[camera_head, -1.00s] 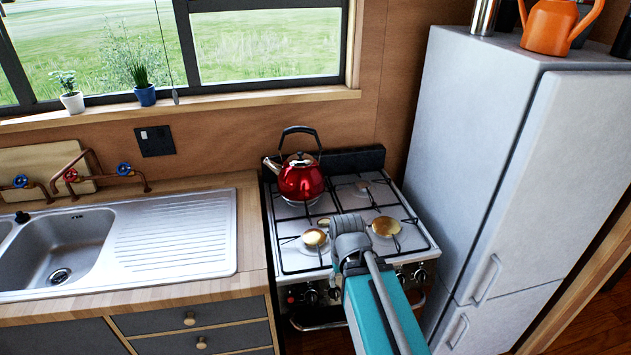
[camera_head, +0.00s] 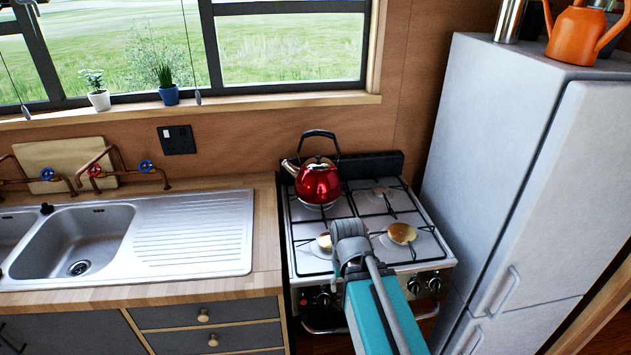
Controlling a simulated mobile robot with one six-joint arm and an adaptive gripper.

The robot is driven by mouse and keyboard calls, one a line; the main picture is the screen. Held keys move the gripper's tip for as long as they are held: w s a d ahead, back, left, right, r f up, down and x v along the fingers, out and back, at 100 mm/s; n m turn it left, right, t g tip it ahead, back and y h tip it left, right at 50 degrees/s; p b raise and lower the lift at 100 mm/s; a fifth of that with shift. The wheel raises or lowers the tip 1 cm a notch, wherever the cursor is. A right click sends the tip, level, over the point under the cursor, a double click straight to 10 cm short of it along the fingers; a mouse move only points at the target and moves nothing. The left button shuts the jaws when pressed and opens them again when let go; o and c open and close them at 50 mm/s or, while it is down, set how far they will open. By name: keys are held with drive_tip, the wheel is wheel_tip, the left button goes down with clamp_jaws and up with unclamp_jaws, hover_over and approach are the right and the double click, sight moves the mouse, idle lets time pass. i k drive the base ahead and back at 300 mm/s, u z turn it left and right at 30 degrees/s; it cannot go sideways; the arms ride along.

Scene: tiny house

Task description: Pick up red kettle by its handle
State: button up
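The red kettle (camera_head: 318,184) stands upright on the back left burner of the stove (camera_head: 422,251). Its black handle (camera_head: 320,135) arches above the lid, and its spout points left. My arm reaches in from the bottom of the view, in front of the stove. Its grey and teal links show, with the grey end (camera_head: 350,243) over the front of the stove, apart from the kettle. My gripper's fingers cannot be made out, so its opening does not show.
A tall grey fridge (camera_head: 500,150) stands close on the right, with an orange watering can (camera_head: 580,30) on top. A wooden counter (camera_head: 266,230) with a steel sink (camera_head: 80,240) is on the left. A window and wall are behind. The space above the stove is free.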

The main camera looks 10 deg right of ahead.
sight(314, 188)
drive_tip(key=u, duration=0.05)
drive_tip(key=i, duration=0.9)
drive_tip(key=z, duration=0.05)
